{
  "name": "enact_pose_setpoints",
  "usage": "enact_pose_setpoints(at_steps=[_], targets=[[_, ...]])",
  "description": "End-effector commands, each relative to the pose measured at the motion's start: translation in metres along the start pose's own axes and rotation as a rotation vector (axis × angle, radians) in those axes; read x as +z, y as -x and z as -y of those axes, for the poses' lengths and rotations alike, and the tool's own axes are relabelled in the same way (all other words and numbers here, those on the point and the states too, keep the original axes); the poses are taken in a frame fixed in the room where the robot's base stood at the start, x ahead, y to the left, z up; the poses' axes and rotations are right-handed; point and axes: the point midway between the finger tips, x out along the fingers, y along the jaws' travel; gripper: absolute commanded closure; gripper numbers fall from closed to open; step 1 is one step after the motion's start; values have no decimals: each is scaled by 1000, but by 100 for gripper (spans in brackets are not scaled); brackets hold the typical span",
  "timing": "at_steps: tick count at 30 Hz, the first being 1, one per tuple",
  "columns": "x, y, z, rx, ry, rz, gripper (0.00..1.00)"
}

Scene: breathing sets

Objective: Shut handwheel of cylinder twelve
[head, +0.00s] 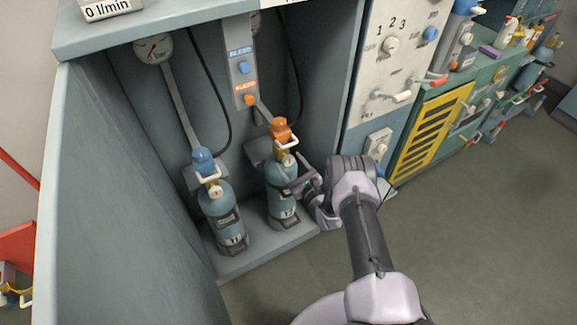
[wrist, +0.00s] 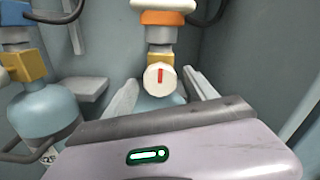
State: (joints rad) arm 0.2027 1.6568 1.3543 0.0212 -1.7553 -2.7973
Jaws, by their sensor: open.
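Two teal cylinders stand in the cabinet, their number labels too small to read surely. The right cylinder (head: 281,190) carries an orange handwheel (head: 280,129) on a brass valve; the left cylinder (head: 221,212) carries a blue handwheel (head: 203,158). My gripper (head: 298,182) is open at the right cylinder's upper body, below its orange handwheel. In the wrist view, my open fingers (wrist: 160,97) lie on either side of the right valve's white round face with a red mark (wrist: 159,77). The orange-and-white handwheel (wrist: 163,17) is above them, cut by the top edge.
The cabinet's left wall (head: 120,190) and a right wall enclose the cylinders. Black hoses (head: 213,95) hang behind. A bleed panel (head: 241,65) with blue and orange knobs is above. A numbered selector panel (head: 395,45) stands right; the floor (head: 480,230) there is clear.

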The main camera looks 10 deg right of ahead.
Motion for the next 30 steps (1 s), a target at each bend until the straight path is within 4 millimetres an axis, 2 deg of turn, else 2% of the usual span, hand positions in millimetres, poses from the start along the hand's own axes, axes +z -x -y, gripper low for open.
enact_pose_setpoints(at_steps=[4, 13, 22, 30], targets=[[-1, -14, 0, -1, 0, 0, 34], [1, -16, 0, 0, 0, 0, 36], [1, -16, 0, 0, -1, -1, 95], [0, -16, 0, 0, -32, -1, 97]])
